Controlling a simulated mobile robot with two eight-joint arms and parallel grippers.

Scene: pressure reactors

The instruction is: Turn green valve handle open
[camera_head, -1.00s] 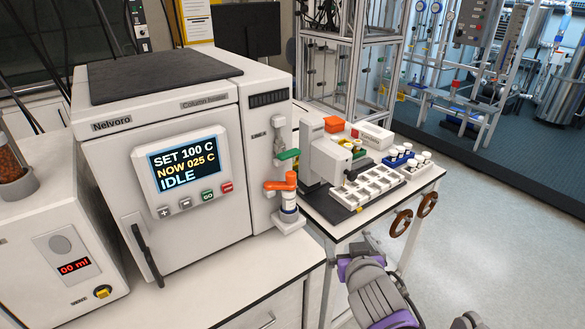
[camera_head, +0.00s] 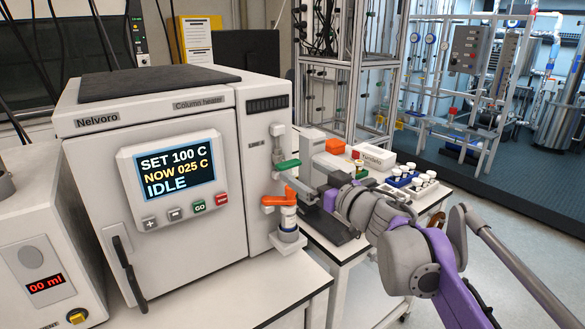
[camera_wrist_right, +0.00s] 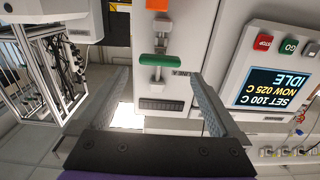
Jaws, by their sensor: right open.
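The green valve handle (camera_head: 287,165) is a short horizontal bar on the grey-white fitting at the right side of the heater front. It also shows in the right wrist view (camera_wrist_right: 160,60), where it lies crosswise in the gap seen between my fingers. My right gripper (camera_head: 305,187) is close to the handle, just right of and below it in the head view. It is open and empty, and no contact with the handle shows. The fingertips are small in the head view. My left gripper is out of view.
An orange handle (camera_head: 278,200) on a bottle-like fitting sits just below the green one. The heater's display (camera_head: 178,172) reads SET 100 C, NOW 025 C, IDLE. A bench with vial racks (camera_head: 412,180) stands at the right, partly behind my right arm.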

